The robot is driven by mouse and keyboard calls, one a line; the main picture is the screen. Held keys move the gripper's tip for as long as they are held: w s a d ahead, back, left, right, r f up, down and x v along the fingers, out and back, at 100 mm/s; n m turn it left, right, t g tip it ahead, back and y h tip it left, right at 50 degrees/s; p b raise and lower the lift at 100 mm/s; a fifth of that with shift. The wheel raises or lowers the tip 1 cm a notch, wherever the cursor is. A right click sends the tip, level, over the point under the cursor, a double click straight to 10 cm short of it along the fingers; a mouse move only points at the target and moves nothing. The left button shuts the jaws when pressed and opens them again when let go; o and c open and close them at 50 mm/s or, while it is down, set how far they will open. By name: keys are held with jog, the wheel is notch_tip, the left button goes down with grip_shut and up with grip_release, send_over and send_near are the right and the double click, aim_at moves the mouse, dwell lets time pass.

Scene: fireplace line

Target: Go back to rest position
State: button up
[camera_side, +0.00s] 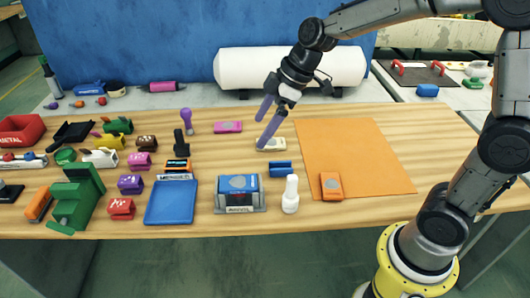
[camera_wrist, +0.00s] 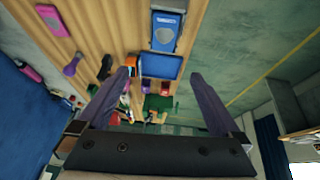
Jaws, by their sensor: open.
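My gripper (camera_side: 260,134) is open, with its two purple fingers spread apart and pointing down and left over the wooden table (camera_side: 350,112). It also shows in the wrist view (camera_wrist: 160,73), with nothing between the fingers. In the side view the lower fingertip overlaps a cream block (camera_side: 272,145); I cannot tell its height above it. My arm reaches in from the right.
An orange mat (camera_side: 350,150) with an orange block (camera_side: 331,186) lies right of the gripper. A blue-grey box (camera_side: 238,193), a white bottle (camera_side: 290,196) and a blue tray (camera_side: 171,203) stand in front. A white roll (camera_side: 235,68) lies behind.

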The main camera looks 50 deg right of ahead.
jog(key=s+d+r+m+t+h, duration=0.1)
jog(key=s+r, duration=0.3)
jog(key=s, duration=0.3)
jog(key=s+d+r+m+t, duration=0.1)
jog(key=s+r, duration=0.3)
jog(key=s, duration=0.2)
jog(key=s+d+f+m+h, duration=0.1)
jog(key=s+f+m, duration=0.1)
jog(key=s, duration=0.3)
jog(key=s+d+f+m+h, duration=0.1)
jog(key=s+d+f+m, duration=0.1)
jog(key=s+m, duration=0.3)
jog(key=shift+d+f+g, duration=0.25)
jog(key=shift+f+g, duration=0.05)
jog(key=shift+f, duration=0.2)
